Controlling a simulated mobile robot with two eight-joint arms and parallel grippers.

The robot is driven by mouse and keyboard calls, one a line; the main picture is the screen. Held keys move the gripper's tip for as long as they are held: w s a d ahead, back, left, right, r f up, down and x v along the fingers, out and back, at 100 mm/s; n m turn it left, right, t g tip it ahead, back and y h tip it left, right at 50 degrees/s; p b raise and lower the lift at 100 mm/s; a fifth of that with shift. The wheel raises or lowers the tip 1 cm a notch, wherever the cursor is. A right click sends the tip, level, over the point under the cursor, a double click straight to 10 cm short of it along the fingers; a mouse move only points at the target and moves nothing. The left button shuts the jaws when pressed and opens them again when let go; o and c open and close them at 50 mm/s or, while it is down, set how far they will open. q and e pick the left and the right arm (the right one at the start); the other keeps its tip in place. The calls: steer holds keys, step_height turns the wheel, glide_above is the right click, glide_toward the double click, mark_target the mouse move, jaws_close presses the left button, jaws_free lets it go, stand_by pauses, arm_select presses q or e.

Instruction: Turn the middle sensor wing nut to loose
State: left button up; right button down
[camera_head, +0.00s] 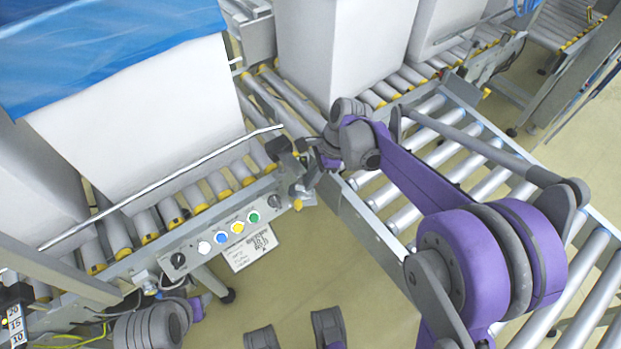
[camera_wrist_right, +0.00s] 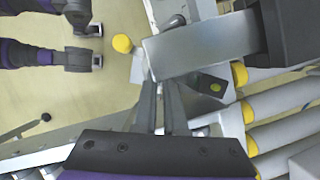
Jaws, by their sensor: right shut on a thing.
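My right arm reaches in from the right in the head view. Its gripper (camera_head: 308,180) is at the right end of the conveyor's side rail, beside the dark sensor mount (camera_head: 284,160). In the right wrist view the two slim grey fingers (camera_wrist_right: 158,86) are close together, their tips at a bright metal bracket (camera_wrist_right: 190,48). They are shut on a small part there, which I take to be the middle sensor wing nut. The nut itself is hidden by the fingers and bracket, so its turn position cannot be told.
A control panel with coloured buttons (camera_head: 237,227) and a hanging label (camera_head: 250,246) is left of the gripper. A white box with blue liner (camera_head: 130,110) stands on the rollers behind a long metal guide bar (camera_head: 160,186). Another roller conveyor (camera_head: 385,240) lies under my right arm.

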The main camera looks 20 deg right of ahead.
steer(key=n, duration=0.2)
steer(key=n+g, duration=0.1)
steer(key=n, duration=0.1)
steer(key=n+g+p, duration=0.1)
steer(key=n, duration=0.1)
steer(key=shift+w+h, duration=0.35)
steer(key=shift+h, duration=0.05)
steer(key=n, duration=0.2)
steer(key=n+g+h, duration=0.1)
steer(key=n, duration=0.1)
steer(key=n+g, duration=0.1)
steer(key=n, duration=0.1)
steer(key=shift+w+a, duration=0.15)
steer(key=shift+a, duration=0.1)
steer(key=shift+h, duration=0.3)
steer(key=c, duration=1)
jaws_free()
